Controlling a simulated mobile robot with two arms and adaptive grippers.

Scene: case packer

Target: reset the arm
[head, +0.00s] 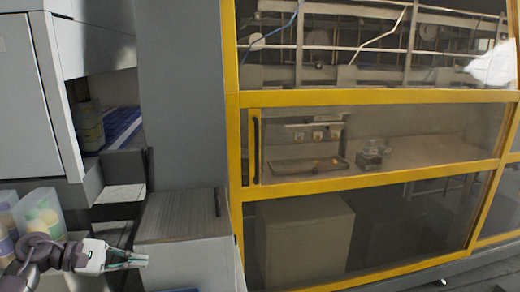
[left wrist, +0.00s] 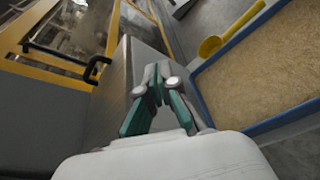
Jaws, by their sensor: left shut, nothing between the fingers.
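My left gripper (head: 140,260) reaches in from the lower left of the head view, white with green-grey fingers. It is shut and empty. In the left wrist view the fingers (left wrist: 155,82) come together at their tips, with nothing between them. In the head view the gripper is in front of a grey cabinet with a wood-grain top (head: 180,217). My right gripper is not in view.
A yellow-framed machine (head: 370,185) with clear panels fills the right. A clear container (head: 40,215) with coloured items stands at lower left. The left wrist view shows a blue-rimmed tray (left wrist: 200,78) of tan grainy material and a yellow scoop (left wrist: 210,46).

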